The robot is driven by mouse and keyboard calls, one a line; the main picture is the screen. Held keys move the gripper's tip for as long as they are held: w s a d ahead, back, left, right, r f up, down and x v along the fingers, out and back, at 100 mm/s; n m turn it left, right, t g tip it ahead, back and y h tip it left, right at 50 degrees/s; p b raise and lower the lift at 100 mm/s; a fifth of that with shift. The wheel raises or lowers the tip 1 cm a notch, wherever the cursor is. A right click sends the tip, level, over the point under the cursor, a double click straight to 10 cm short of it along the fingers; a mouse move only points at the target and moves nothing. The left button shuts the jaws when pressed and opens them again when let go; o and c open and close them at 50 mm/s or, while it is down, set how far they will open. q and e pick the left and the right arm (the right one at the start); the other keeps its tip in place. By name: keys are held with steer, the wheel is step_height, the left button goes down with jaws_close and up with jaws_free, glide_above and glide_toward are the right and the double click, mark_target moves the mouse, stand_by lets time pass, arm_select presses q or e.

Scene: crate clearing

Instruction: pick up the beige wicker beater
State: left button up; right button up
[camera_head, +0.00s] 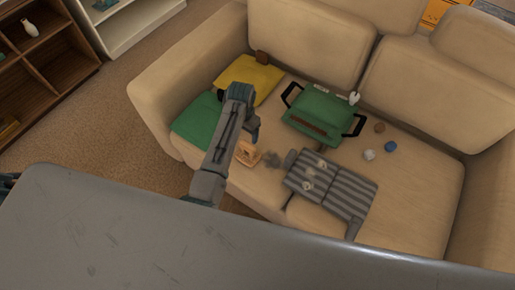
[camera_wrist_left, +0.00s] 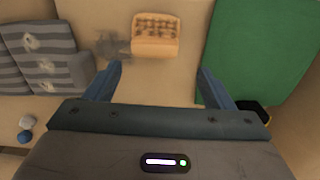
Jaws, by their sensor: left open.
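A small tan-beige piece with a woven-looking, dark-gapped top, which I take for the wicker beater (camera_head: 247,154), lies on the front of the sofa seat. It also shows in the left wrist view (camera_wrist_left: 155,38), at top centre, beyond the fingertips. My left gripper (camera_head: 253,138) is over the seat close to it, pointing down. In the left wrist view its two fingers (camera_wrist_left: 159,70) are spread apart with nothing between them. The arm and gripper hide part of the seat beside the beater. My right gripper is not in view.
A fuzzy grey thing (camera_head: 271,159) lies right beside the beater. A grey striped cloth item (camera_head: 338,188) lies on the seat to the right. A green cloth (camera_head: 190,130) lies at left, a green bag (camera_head: 322,114) behind. Several small balls (camera_head: 390,146) lie further right.

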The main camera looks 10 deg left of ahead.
arm_select(q)
glide_above(248, 145)
steer(key=a, duration=0.1)
steer(key=f, duration=0.4)
steer(key=shift+s+a+f, duration=0.1)
steer(key=shift+s+f, duration=0.15)
steer(key=shift+f, duration=0.3)
steer(key=f, duration=0.2)
steer(key=d+f, duration=0.1)
steer(key=f, duration=0.1)
steer(key=shift+w, duration=0.25)
steer(key=shift+f, duration=0.6)
steer(key=c, duration=1.5)
steer(key=shift+o, duration=0.2)
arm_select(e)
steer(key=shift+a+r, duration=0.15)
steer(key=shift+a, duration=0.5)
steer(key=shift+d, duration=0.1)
